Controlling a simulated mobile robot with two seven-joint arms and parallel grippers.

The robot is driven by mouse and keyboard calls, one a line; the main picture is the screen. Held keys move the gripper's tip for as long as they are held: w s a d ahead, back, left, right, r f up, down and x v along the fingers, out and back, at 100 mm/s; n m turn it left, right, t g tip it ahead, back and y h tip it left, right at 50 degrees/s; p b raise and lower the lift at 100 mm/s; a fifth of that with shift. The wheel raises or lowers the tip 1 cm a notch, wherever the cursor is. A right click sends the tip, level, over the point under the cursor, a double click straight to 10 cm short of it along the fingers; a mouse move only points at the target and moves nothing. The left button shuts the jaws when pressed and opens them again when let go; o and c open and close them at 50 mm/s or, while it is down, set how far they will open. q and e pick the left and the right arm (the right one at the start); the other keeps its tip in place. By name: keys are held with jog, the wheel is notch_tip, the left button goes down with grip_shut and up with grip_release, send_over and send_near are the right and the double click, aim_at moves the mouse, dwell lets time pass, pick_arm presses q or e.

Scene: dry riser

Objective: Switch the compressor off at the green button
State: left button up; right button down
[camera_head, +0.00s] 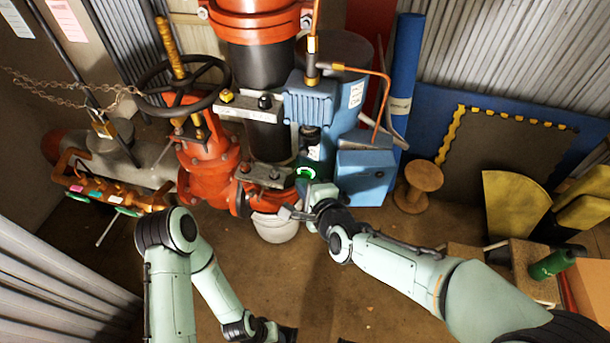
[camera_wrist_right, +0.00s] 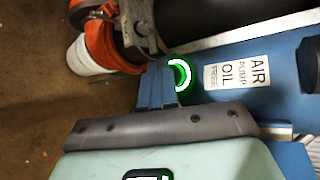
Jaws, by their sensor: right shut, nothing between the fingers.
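The compressor (camera_head: 365,165) is a blue machine beside the orange and black riser pipe. Its green button (camera_head: 306,173) glows as a ring low on its front. In the right wrist view the glowing ring (camera_wrist_right: 182,74) shows as an arc, its left part hidden. My right gripper (camera_head: 309,184) is shut and empty, with its tips right by the button. In the right wrist view the shut fingers (camera_wrist_right: 158,85) overlap the ring's left side; I cannot tell whether they touch it. My left gripper (camera_head: 287,333) is low at the bottom edge, its fingers unclear.
An orange valve with a black handwheel (camera_head: 183,86) stands left of the compressor. A white bucket (camera_head: 275,228) is below the pipe. A wooden spool (camera_head: 418,185) and yellow-black pieces (camera_head: 515,203) are at right. A white label (camera_wrist_right: 238,73) is beside the button. The middle floor is clear.

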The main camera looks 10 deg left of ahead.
jog(key=shift+w+d+f+b, duration=0.1)
jog(key=shift+w+b, duration=0.2)
jog(key=shift+w, duration=0.3)
jog(key=shift+w+d, duration=0.1)
jog(key=shift+w, duration=0.25)
dwell(0.7)
jog(key=shift+s, duration=0.1)
jog(key=shift+s+d+f, duration=0.1)
jog(key=shift+s+d, duration=0.35)
jog(key=shift+s, duration=0.4)
jog(key=shift+s, duration=0.15)
jog(key=s, duration=0.1)
jog(key=s+p, duration=0.1)
jog(key=s, duration=0.3)
jog(key=shift+a, duration=0.35)
